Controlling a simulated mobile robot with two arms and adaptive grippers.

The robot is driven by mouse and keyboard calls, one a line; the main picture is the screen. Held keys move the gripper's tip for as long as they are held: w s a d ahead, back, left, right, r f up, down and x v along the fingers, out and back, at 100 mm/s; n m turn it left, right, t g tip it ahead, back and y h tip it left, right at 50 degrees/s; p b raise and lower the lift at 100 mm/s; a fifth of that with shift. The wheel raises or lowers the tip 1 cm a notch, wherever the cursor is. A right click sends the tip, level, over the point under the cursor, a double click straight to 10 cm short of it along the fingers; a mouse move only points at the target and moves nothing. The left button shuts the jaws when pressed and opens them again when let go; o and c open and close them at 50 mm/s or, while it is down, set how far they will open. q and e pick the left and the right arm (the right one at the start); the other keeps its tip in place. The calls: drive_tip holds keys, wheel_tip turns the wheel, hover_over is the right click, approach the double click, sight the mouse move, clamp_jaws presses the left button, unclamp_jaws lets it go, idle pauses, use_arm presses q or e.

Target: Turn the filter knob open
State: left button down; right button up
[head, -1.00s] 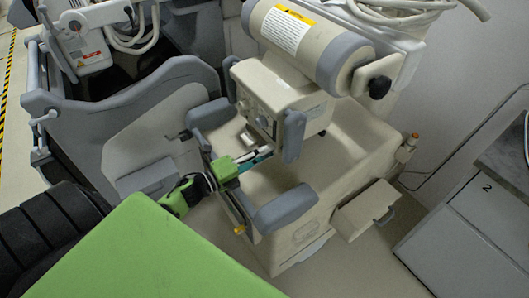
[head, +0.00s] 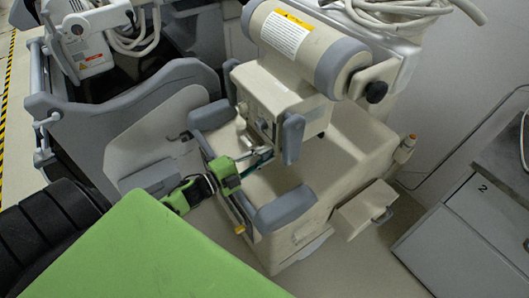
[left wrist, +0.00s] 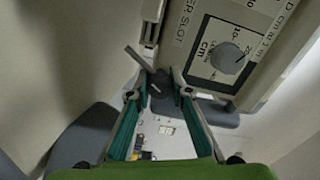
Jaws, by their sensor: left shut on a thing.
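The machine head (head: 278,95) is a beige box under a big cylinder, with round dials on its front. In the left wrist view a grey lever-like knob (left wrist: 141,60) with a dark round hub sticks out below the panel marked "...ER SLOT". My left gripper (head: 264,154) is at the underside front of the head. In the left wrist view its teal fingers (left wrist: 161,88) converge and are shut on this knob, hiding part of it. A separate round grey dial (left wrist: 227,58) marked in cm is up and right of the fingers, untouched. My right gripper is not in view.
Grey padded bumpers (head: 287,208) and the beige cart body (head: 345,150) lie close around my left gripper. A green surface (head: 140,255) fills the lower front. A grey cabinet (head: 480,225) stands at right.

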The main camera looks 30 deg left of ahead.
use_arm(q)
drive_tip(key=n+p, duration=0.1)
drive_tip(key=n, duration=0.4)
drive_tip(key=shift+a+n, duration=0.15)
drive_tip(key=shift+n, duration=0.15)
drive_tip(key=n+p, duration=0.1)
drive_tip(key=n, duration=0.2)
drive_tip(key=shift+n, duration=0.3)
drive_tip(key=shift+f, duration=0.1)
drive_tip(key=c, duration=1.8)
unclamp_jaws()
drive_tip(key=v, duration=1.2)
